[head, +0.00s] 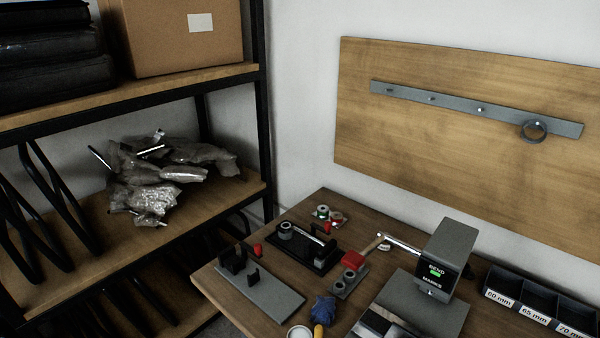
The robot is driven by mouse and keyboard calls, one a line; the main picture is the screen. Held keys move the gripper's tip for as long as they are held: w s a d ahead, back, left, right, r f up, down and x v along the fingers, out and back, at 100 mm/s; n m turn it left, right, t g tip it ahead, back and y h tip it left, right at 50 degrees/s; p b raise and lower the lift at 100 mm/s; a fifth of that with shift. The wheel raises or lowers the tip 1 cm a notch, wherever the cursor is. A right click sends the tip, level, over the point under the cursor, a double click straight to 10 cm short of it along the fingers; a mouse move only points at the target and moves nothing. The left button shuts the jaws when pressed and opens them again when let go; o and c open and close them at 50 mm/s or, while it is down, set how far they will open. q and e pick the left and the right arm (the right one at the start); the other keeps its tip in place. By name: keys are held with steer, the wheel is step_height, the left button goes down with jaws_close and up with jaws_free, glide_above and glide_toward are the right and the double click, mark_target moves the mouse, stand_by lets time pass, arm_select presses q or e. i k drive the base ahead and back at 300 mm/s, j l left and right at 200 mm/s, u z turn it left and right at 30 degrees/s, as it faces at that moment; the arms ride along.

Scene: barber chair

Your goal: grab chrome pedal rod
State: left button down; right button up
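A pile of crumpled clear plastic wrap (185,174) lies on the middle wooden shelf at the left. Several shiny chrome rod ends stick out of it: one chrome rod (100,157) at the left, another chrome rod (151,152) near the top middle, and a short end at the bottom. Most of their length is hidden in the wrap, and I cannot tell which one is the pedal rod. On the workbench, a chrome bar (400,244) reaches left from the grey marking machine (441,259). Neither of my grippers is in view.
The black-framed shelf rack (262,100) holds a cardboard box (175,35) and black cases (50,45) above the pile. Black bent frames (45,205) stand at left. The workbench (215,279) carries fixtures, a blue cloth (323,310) and labelled bins (535,300).

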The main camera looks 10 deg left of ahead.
mark_target(325, 249)
steer(key=j+z, duration=0.85)
steer(key=i+j, duration=0.05)
